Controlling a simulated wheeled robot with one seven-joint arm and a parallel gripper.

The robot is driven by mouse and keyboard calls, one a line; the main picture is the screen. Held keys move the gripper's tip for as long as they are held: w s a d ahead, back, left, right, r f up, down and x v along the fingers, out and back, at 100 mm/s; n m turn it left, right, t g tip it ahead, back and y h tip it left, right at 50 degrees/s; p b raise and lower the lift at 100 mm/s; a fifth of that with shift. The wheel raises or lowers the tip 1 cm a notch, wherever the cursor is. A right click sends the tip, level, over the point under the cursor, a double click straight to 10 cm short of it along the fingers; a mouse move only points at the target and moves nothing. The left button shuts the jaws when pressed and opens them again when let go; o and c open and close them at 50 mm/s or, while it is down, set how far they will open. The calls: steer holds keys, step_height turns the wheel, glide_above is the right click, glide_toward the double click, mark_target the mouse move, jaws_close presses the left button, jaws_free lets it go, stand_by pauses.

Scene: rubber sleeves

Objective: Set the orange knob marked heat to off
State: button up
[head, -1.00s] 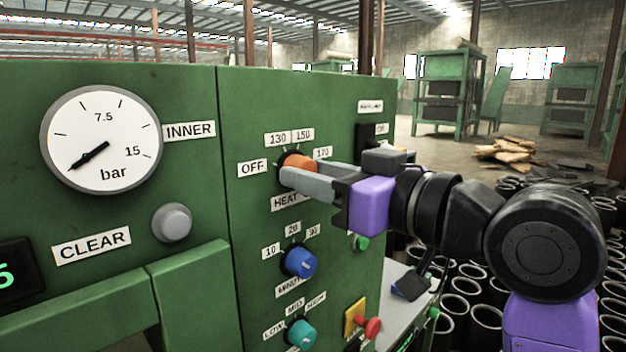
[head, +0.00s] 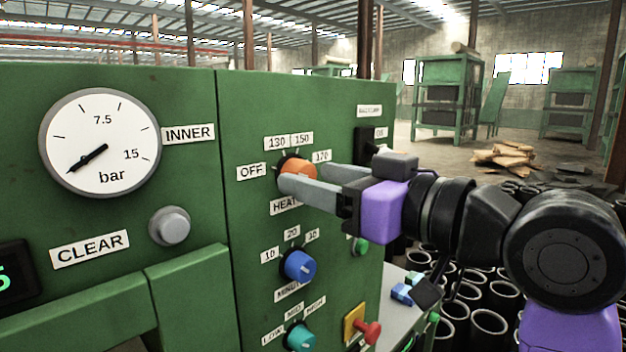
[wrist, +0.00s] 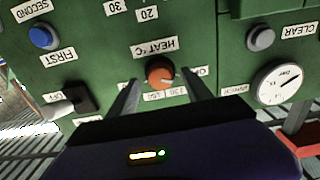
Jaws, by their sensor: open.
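The orange heat knob (head: 297,168) is on the green panel, above the HEAT label (head: 285,205), with OFF (head: 251,171) to its left and 130, 150 and 170 around its top and right. In the upside-down wrist view the knob (wrist: 160,72) shows between the two fingers, with a small pale mark that seems to point towards the 130 side. My gripper (head: 303,176) is open at the knob, one finger on each side. The near finger crosses in front of the knob's lower edge. I cannot tell whether either finger touches it.
Below are a blue minute knob (head: 299,266), a teal knob (head: 300,337) and a red button (head: 368,332) on yellow. A black switch (head: 369,141) sits to the upper right. A gauge (head: 100,143) and grey CLEAR button (head: 169,226) are left. Black sleeves (head: 489,328) stand right.

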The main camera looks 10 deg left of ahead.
steer(key=b+v, duration=0.1)
steer(key=v, duration=0.5)
steer(key=shift+s+d, duration=0.2)
steer(key=shift+d, duration=0.05)
